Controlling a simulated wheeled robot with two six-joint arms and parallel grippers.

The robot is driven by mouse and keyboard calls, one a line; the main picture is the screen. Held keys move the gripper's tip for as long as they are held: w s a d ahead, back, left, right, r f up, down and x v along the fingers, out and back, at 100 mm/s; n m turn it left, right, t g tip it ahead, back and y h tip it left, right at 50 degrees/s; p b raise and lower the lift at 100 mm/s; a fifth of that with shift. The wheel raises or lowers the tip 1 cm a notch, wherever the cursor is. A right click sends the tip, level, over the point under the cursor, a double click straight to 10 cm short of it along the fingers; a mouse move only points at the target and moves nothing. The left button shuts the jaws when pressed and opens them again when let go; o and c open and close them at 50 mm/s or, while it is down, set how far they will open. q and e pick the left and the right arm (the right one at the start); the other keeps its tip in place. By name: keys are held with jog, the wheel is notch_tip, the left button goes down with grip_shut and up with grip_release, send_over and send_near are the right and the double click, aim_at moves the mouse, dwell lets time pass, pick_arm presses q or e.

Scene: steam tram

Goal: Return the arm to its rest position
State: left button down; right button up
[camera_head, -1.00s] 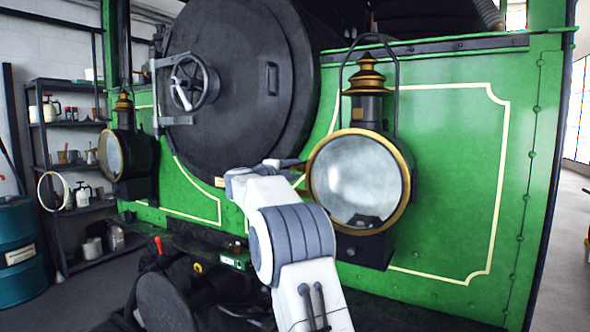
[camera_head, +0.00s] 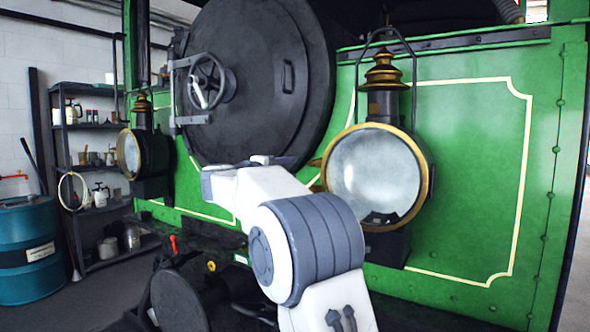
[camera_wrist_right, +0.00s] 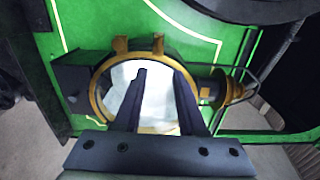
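My right arm (camera_head: 305,245), white and grey, rises from the bottom middle of the head view and bends forward in front of the green tram front. Its gripper is hard to make out there against the dark round door. In the right wrist view the two dark fingers of my right gripper (camera_wrist_right: 160,75) stand apart with nothing between them. Behind them is the round glass of a brass-rimmed lamp (camera_wrist_right: 107,75), seen sideways. I cannot tell whether the fingers touch it. My left arm and left gripper are not in view.
The right lamp (camera_head: 375,175) and left lamp (camera_head: 130,153) are on the green tram front (camera_head: 470,160). The black round door (camera_head: 265,90) has a handwheel (camera_head: 205,82). A shelf rack (camera_head: 95,180) and a blue drum (camera_head: 25,250) stand at the left.

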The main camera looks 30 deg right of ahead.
dwell(0.4)
